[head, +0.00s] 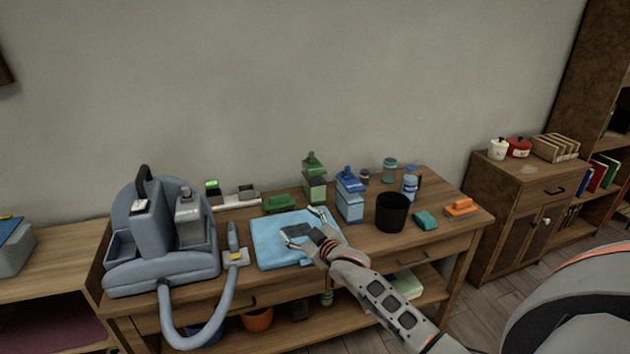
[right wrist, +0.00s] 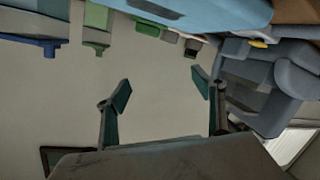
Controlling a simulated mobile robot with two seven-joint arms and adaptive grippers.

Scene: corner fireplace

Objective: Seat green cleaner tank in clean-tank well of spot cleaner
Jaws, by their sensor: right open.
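The green cleaner tank (head: 314,188) stands upright at the back of the table, and it also shows in the right wrist view (right wrist: 96,28). The blue-grey spot cleaner (head: 160,270) stands at the table's left end and shows in the right wrist view (right wrist: 268,88). It has a tall middle block, a grey bottle-like part (head: 190,218) on the right and a low recess at the left; I cannot tell which is the clean-tank well. My left gripper is not in view.
A blue bottle (head: 349,202) stands close right of the green tank. A black cup (head: 392,212), teal block (head: 426,220) and orange brush (head: 461,208) are further right. A green brush (head: 279,203) lies behind the folded blue cloth (head: 268,245). The cleaner's hose (head: 225,300) loops over the front edge.

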